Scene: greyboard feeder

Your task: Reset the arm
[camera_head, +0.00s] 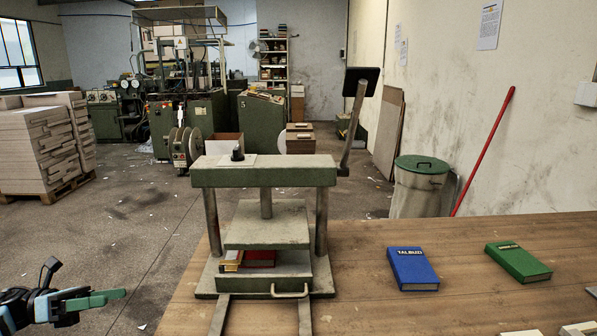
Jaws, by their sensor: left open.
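My left gripper (86,280) is at the lower left of the head view. Its jaws are apart and hold nothing, with one green finger pointing right and a dark finger pointing up. It is over the floor, left of the wooden table and the press, touching neither. My right gripper does not show.
A grey-green press (263,173) stands on the wooden table (370,307). A red book (260,258) and a yellowish one lie under its plate. A blue book (412,268) and a green book (518,262) lie to the right. Pale wooden pieces show at the bottom right.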

